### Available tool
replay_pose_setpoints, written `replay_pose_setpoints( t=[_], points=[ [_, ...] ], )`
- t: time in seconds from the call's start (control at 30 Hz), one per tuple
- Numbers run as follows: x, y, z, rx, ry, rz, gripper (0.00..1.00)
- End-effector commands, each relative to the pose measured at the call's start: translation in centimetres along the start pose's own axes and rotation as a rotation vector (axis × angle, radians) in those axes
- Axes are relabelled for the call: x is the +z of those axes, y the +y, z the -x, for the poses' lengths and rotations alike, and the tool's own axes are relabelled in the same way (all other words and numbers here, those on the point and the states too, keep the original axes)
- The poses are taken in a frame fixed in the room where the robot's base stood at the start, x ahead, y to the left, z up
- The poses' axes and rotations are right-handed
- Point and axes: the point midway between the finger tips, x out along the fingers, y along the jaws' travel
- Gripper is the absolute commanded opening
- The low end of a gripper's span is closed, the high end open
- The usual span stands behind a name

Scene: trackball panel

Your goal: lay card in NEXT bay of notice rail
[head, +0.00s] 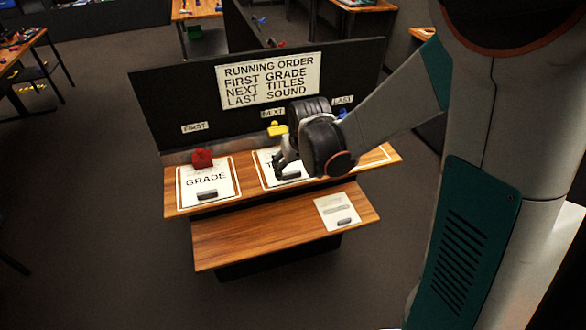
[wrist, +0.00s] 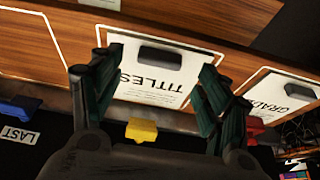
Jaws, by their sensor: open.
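The white TITLES card (head: 267,168) lies in the NEXT bay, under the NEXT label (head: 272,113) and yellow clip (head: 278,129). In the wrist view the TITLES card (wrist: 150,88) lies within the white bay outline, its dark grip block (wrist: 160,57) near one edge. My gripper (head: 287,170) is open over this card, which shows between its fingers (wrist: 158,62). The fingers do not hold the block. In the head view my gripper hides part of the card. The notice rail (head: 247,194) is a wooden ledge.
The GRADE card (head: 207,182) lies in the FIRST bay below a red clip (head: 202,158). Another white card (head: 338,211) lies on the lower wooden shelf (head: 265,232). A black panel behind carries the running-order sign (head: 268,80). The LAST bay is partly hidden by my arm.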

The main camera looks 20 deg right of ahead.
Motion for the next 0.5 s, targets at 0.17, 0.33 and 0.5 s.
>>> replay_pose_setpoints(
  t=[0.17,0.33,0.5],
  points=[
    [-0.1,0.0,3.7,0.0,0.0,0.0,0.7],
    [-0.1,0.0,6.3,0.0,0.0,0.0,0.7],
    [0.0,0.0,7.7,0.0,0.0,0.0,0.7]
  ],
)
